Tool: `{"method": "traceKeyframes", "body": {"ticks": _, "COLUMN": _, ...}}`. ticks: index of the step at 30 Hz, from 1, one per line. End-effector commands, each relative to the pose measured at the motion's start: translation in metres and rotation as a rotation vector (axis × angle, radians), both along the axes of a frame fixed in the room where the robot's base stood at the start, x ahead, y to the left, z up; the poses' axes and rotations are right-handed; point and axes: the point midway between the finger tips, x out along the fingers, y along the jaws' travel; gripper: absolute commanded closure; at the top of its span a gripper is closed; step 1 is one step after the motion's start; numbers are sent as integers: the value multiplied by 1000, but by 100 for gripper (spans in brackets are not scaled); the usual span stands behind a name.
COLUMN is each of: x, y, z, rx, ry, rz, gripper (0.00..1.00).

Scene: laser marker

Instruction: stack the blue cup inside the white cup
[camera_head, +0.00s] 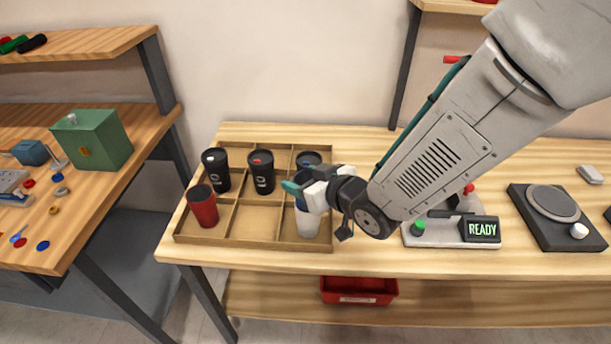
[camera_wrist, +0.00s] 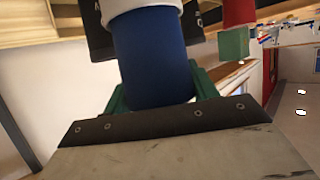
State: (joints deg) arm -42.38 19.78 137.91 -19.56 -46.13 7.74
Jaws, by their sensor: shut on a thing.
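The blue cup (camera_wrist: 150,60) is between the green fingers of my gripper (camera_head: 298,187), which is shut on it. In the head view my gripper hides most of the blue cup. The white cup (camera_head: 307,224) stands upright in the front right compartment of the wooden tray (camera_head: 185,238), directly below my gripper. In the wrist view the white cup (camera_wrist: 138,5) shows at the far end of the blue cup, which appears to enter its rim. How deep it sits is hidden.
A red cup (camera_head: 202,206) stands front left in the tray. Black cups (camera_head: 216,170), (camera_head: 262,172) and (camera_head: 308,158) stand in the back row. A marker machine with a READY screen (camera_head: 481,229) is right of my gripper. The front middle compartment is empty.

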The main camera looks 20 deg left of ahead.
Motion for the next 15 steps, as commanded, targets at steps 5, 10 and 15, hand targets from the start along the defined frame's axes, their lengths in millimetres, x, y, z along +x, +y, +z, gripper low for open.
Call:
{"method": "traceKeyframes", "body": {"ticks": 5, "x": 0, "y": 0, "z": -4, "rx": 1, "ry": -1, "rz": 0, "gripper": 51}}
{"method": "traceKeyframes", "body": {"ticks": 10, "x": 0, "y": 0, "z": -9, "rx": 1, "ry": -1, "rz": 0, "gripper": 51}}
{"method": "traceKeyframes", "body": {"ticks": 15, "x": 0, "y": 0, "z": -11, "rx": 0, "ry": -1, "rz": 0, "gripper": 26}}
